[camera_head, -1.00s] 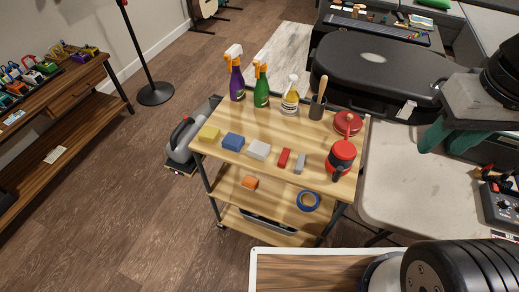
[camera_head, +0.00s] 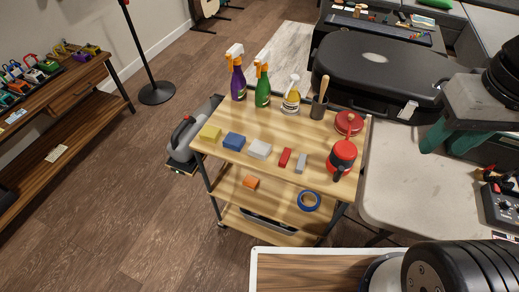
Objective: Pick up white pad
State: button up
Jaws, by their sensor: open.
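The white pad (camera_head: 259,149) is a small pale block. It lies flat on the top of the wooden cart (camera_head: 215,118), in a row of coloured blocks near the front edge. A blue block (camera_head: 234,142) is to its left and a red block (camera_head: 285,158) to its right, both apart from it. My gripper (camera_head: 449,146), with teal fingers, is at the right of the picture, over the pale table and well away from the pad. Its fingers are spread and nothing shows between them.
A yellow block (camera_head: 210,133), a grey block (camera_head: 301,163), a red pot (camera_head: 343,155), a red lid (camera_head: 349,122), spray bottles (camera_head: 263,87) and a dark cup (camera_head: 319,107) share the cart top. Open floor lies left.

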jog(key=o, duration=0.4)
jog(key=shift+o, duration=0.7)
jog(key=shift+a, duration=0.2)
jog(key=n+t+h, duration=0.6)
jog(key=n+t, duration=0.5)
jog(key=n, duration=2)
send_near(259, 148)
jog(key=x, duration=1)
jog(key=shift+w+f, duration=0.1)
jog(key=shift+w, duration=0.15)
